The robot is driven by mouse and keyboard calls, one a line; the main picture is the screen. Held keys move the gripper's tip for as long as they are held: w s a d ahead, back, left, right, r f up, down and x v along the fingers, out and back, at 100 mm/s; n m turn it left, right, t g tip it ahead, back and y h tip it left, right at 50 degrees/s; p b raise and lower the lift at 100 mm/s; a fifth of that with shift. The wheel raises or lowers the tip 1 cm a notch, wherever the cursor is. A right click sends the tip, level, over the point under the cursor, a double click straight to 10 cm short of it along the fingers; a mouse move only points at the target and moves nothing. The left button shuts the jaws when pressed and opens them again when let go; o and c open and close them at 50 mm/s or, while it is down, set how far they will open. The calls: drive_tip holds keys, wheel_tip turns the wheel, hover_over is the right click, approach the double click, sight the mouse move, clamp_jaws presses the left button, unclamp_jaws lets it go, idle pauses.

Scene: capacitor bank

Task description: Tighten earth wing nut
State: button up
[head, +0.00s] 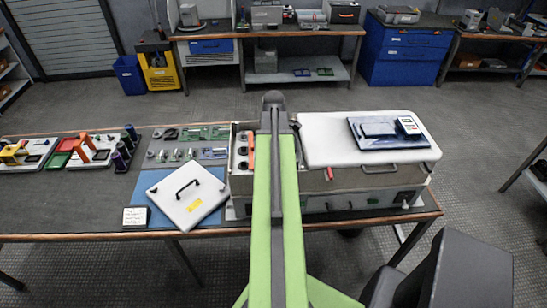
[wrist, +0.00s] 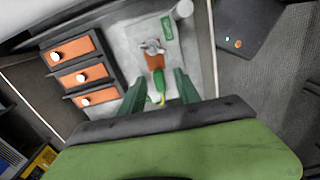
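The earth wing nut (wrist: 153,46) is a small grey metal piece on an orange lug (wrist: 155,62) in the wrist view. A yellow-green cable (wrist: 160,92) runs from the lug toward me. My gripper (wrist: 159,80) is open, with one dark green finger on each side of the cable. The fingertips are apart from the nut, which lies beyond them in the picture. The capacitor bank (head: 330,183) is a grey box on the bench. In the head view my arm crosses it and hides the nut and gripper.
Orange terminal blocks with white knobs (wrist: 80,76) stand left of the nut in the wrist view. A green label (wrist: 167,28) is beside it. A white handled panel (head: 187,205) lies left of the bank.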

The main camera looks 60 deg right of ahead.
clamp_jaws()
drive_tip(key=shift+s+d, duration=0.2)
drive_tip(key=shift+s, duration=0.1)
idle(0.4)
unclamp_jaws()
drive_tip(key=shift+r, duration=0.15)
wheel_tip(320, 180, up, 17)
drive_tip(key=p, duration=1.7)
